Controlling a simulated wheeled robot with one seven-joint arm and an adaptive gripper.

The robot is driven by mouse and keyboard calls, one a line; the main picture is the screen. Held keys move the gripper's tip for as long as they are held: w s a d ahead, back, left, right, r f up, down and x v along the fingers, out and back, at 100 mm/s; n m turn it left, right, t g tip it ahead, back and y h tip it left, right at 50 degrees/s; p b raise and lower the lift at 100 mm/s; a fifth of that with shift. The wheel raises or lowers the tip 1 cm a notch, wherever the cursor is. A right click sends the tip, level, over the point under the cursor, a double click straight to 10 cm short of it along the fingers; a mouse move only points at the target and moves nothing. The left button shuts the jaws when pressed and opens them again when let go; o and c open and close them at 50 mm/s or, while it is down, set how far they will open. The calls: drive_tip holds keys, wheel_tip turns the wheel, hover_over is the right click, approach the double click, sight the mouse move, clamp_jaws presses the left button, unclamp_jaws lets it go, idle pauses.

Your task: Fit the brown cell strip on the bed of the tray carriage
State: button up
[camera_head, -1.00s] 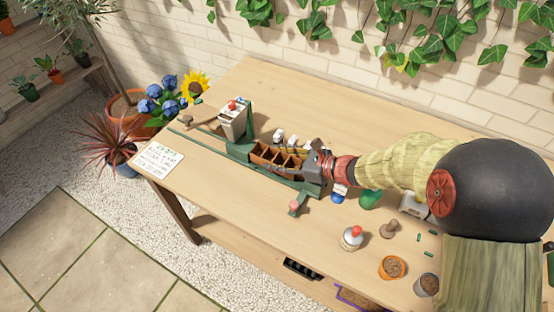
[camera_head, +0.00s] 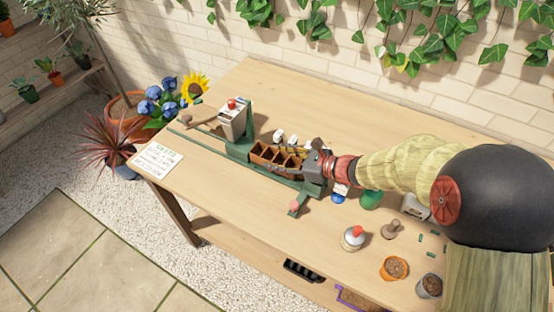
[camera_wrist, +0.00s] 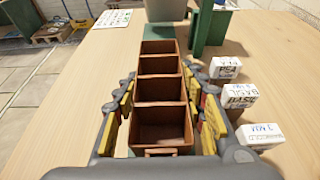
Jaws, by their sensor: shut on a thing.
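The brown cell strip (camera_head: 262,153) is a long open box of several square cells in a row, and it looks empty. My gripper (camera_head: 303,166) is shut on its near part. In the wrist view the gripper's yellow-padded fingers (camera_wrist: 163,115) stand along both long sides of the strip (camera_wrist: 160,66). The strip lies lengthwise over the green rail assembly (camera_head: 222,150), just right of the upright green frame. The carriage bed is mostly hidden under the strip and gripper, and I cannot tell whether the strip touches it.
A grey hopper (camera_head: 235,122) with a red knob stands at the strip's far end. Small white labelled blocks (camera_wrist: 238,95) sit close to the strip's right side in the wrist view. Bench space left of the strip is clear.

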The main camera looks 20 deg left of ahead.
drive_tip(key=f, duration=0.1)
drive_tip(key=s+f, duration=0.1)
drive_tip(key=shift+d+f, duration=0.3)
drive_tip(key=shift+f, duration=0.05)
drive_tip(key=o, duration=1.3)
drive_tip(key=shift+o, duration=2.2)
drive_tip(key=shift+w+a+r+p, duration=0.1)
drive_tip(key=shift+w+r+p, duration=0.1)
drive_tip(key=shift+r, duration=0.2)
drive_tip(key=shift+w+r+p, duration=0.1)
drive_tip(key=shift+r+p, duration=0.1)
drive_tip(key=shift+r, duration=0.2)
drive_tip(key=shift+w+a+r+p, duration=0.1)
drive_tip(key=shift+r+p, duration=0.4)
drive_tip(key=shift+r, duration=1.1)
drive_tip(key=shift+w+a+r+p, duration=0.1)
drive_tip(key=shift+r+p, duration=0.35)
drive_tip(key=shift+r, duration=1.1)
drive_tip(key=shift+d, duration=0.1)
